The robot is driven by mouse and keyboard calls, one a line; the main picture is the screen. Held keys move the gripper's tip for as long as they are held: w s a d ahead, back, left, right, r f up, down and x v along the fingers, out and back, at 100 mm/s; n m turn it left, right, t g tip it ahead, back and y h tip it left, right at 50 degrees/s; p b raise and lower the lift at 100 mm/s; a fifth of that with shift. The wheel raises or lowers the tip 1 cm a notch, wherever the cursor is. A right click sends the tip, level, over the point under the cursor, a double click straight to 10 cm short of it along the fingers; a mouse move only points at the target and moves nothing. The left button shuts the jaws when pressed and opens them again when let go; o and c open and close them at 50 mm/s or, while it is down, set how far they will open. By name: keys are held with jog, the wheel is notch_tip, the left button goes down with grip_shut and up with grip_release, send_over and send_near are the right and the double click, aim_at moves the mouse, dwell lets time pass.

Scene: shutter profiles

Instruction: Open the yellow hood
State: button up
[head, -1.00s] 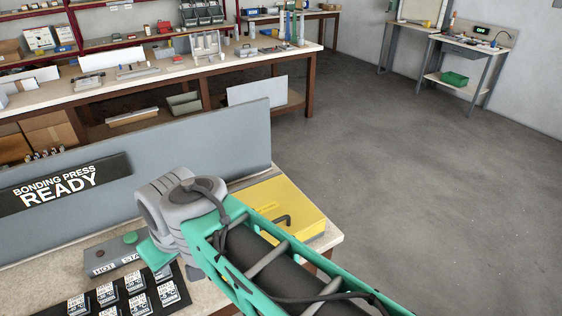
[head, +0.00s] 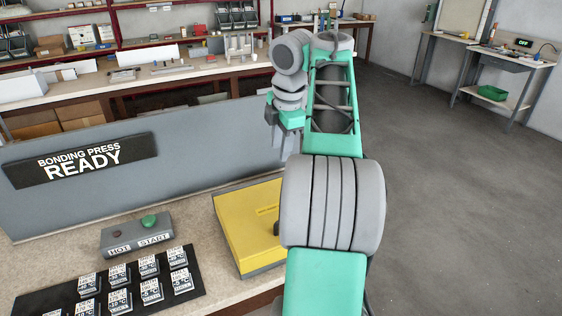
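The yellow hood (head: 240,222) lies flat and closed on the bench, on a grey base, at the right end of the worktop. A small part of its dark handle (head: 277,228) shows at the hood's right side; my arm hides the rest, along with the hood's right edge. My gripper (head: 284,150) hangs below the green wrist, above and behind the hood, apart from it. Its grey fingers point down and are small and partly hidden, so their opening cannot be told. I see nothing held in it.
A grey panel with a "BONDING PRESS READY" sign (head: 80,160) stands behind the worktop. A grey box with HOT and START buttons (head: 137,236) sits left of the hood. Several labelled blocks lie on a black mat (head: 190,292) in front. Open floor (head: 450,210) lies to the right.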

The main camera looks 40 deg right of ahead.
jog(key=shift+x, duration=0.75)
jog(key=shift+c, duration=0.2)
grip_shut()
dwell(0.6)
jog(key=shift+o, duration=0.2)
grip_release()
jog(key=p+v, duration=0.6)
jog(key=v, duration=0.1)
jog(key=shift+r, duration=0.35)
jog(key=shift+s, duration=0.1)
